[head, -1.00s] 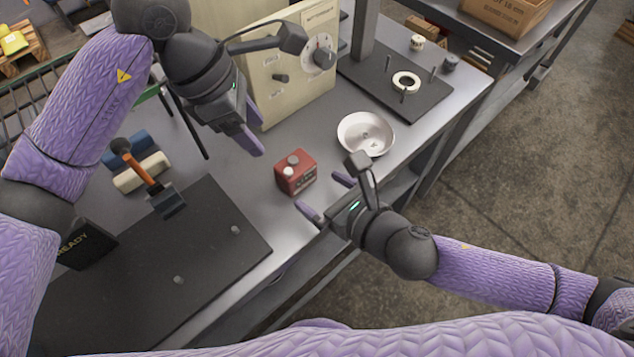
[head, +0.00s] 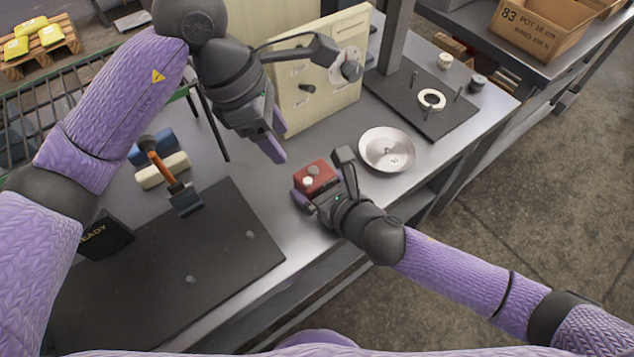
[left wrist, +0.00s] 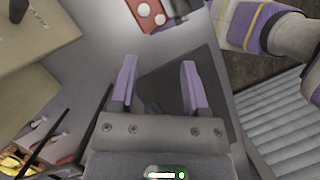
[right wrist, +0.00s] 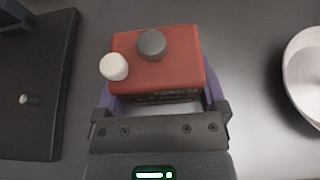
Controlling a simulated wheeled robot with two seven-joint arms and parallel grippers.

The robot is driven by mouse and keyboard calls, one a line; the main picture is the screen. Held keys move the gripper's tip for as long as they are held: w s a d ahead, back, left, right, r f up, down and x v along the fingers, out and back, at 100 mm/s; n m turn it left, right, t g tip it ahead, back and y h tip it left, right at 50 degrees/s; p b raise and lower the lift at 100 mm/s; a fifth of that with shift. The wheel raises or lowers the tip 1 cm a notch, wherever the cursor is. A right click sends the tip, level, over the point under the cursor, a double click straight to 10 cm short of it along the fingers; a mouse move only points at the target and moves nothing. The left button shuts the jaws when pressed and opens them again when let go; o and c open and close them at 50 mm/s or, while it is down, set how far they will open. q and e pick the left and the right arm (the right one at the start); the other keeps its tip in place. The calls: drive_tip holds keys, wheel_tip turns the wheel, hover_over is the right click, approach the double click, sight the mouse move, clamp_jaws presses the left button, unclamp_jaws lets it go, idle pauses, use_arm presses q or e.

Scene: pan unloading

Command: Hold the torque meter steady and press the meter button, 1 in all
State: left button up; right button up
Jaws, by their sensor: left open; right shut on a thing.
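The torque meter (head: 315,176) is a small red box on the metal bench, with a white round cap (right wrist: 114,67) and a dark grey round cap (right wrist: 151,45) on top. I cannot tell for certain which cap is the button. My right gripper (head: 325,192) is shut on the meter, one finger on each side, as the right wrist view shows. My left gripper (head: 274,140) is open and empty, above the bench to the upper left of the meter. The meter (left wrist: 143,18) also shows at the top of the left wrist view, beyond the left fingertips.
A metal dish (head: 387,150) stands right of the meter. A beige cabinet with a dial (head: 325,85) stands behind. A dark mat (head: 215,240) and an orange-handled tool (head: 160,165) lie to the left. A black plate with pegs (head: 405,95) is at the back right.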

use_arm(q)
clamp_jaws()
idle(1.6)
